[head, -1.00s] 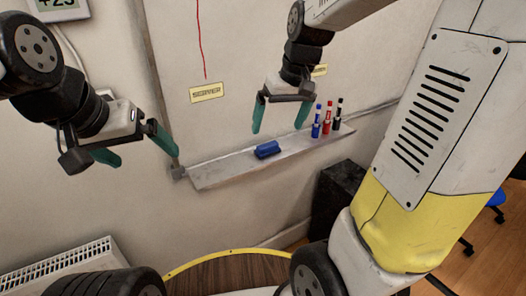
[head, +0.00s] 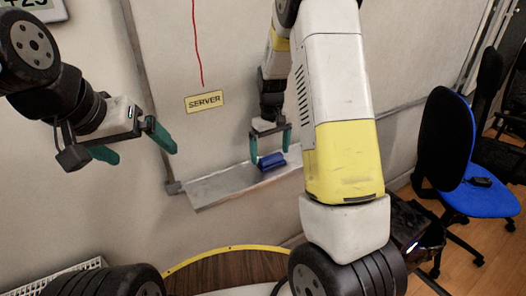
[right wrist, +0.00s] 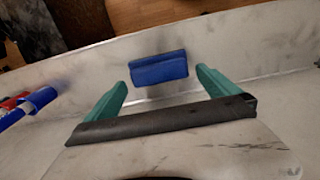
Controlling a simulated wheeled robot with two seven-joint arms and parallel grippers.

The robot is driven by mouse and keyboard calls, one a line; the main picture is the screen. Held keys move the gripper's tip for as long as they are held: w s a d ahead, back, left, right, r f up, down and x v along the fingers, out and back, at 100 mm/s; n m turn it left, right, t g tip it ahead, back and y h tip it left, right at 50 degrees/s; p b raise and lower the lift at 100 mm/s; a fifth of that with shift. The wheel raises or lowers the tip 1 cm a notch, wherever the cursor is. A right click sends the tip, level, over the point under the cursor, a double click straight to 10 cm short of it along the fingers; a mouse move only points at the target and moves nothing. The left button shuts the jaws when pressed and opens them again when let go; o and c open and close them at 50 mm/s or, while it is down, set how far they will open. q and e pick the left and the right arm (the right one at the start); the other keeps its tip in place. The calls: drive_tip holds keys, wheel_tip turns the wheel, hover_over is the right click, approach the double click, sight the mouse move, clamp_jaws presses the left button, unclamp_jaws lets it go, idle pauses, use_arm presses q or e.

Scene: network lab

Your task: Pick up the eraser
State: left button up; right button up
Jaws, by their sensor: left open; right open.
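The blue eraser (head: 271,162) lies on the grey ledge (head: 215,186) below the whiteboard. In the right wrist view the eraser (right wrist: 158,68) sits between and just beyond the tips of my right gripper (right wrist: 160,80). My right gripper (head: 270,145) is open, its green fingers pointing down at the eraser, one to each side in the picture. I cannot tell whether they touch it. My left gripper (head: 138,146) is open and empty in front of the wall at the left, away from the ledge.
A yellow SERVER label (head: 204,102) is on the board. A round wooden table (head: 225,273) and a blue chair (head: 470,188) are nearby.

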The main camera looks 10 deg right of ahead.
wheel_tip(320, 180, down, 2)
drive_tip(key=shift+f, duration=0.1)
drive_tip(key=c, duration=1.2)
drive_tip(key=shift+r, duration=0.8)
wheel_tip(320, 180, up, 2)
drive_tip(key=shift+r, duration=0.15)
drive_tip(key=s+a+r, duration=0.1)
drive_tip(key=s+a, duration=0.1)
drive_tip(key=s, duration=1.4)
drive_tip(key=shift+a, duration=0.2)
